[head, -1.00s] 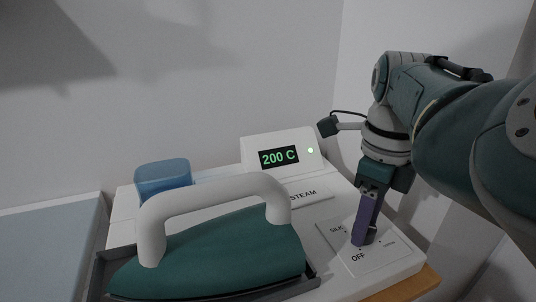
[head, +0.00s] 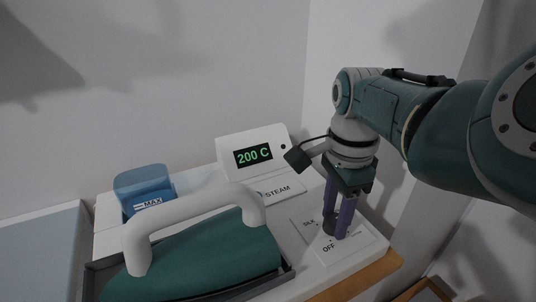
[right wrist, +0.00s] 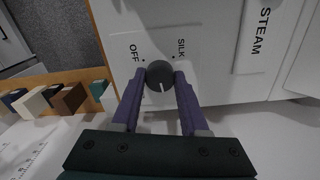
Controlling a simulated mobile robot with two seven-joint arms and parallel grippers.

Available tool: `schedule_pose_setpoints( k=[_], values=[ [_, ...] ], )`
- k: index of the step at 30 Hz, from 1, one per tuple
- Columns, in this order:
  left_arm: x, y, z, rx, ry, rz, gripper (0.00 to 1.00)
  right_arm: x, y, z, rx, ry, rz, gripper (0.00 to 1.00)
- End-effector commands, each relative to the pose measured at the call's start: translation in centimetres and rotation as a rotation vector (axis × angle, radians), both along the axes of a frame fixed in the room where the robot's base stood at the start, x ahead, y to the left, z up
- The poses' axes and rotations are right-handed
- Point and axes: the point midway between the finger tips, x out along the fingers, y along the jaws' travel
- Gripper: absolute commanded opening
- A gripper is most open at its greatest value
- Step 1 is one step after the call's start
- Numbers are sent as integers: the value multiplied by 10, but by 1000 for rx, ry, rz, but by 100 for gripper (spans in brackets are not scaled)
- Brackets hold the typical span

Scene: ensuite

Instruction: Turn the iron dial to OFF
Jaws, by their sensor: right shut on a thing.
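The iron dial (right wrist: 158,72) is a small dark round knob with a white pointer line, seen in the right wrist view. The line points towards my gripper's palm, away from the printed SILK mark; OFF is printed to the left of the knob. My right gripper (head: 336,231) stands over the dial panel (head: 366,246) with its purple fingers down. In the right wrist view its fingertips (right wrist: 159,78) are on either side of the knob, shut on it. In the head view the fingers largely hide the dial. My left gripper is not in view.
The teal iron (head: 205,258) with a white handle rests in a dark tray left of the panel. Behind are a blue water tank (head: 143,187), a STEAM label (head: 279,191) and a display (head: 254,156) reading 200 C. Small coloured blocks (right wrist: 70,98) line a wooden edge.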

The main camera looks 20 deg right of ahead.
Motion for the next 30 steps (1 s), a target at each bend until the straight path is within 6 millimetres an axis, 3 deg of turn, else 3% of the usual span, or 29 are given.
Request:
schedule_pose_setpoints(
  k=[30],
  values=[
    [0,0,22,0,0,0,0,0,0,1,1,1,966,0]
  ],
)
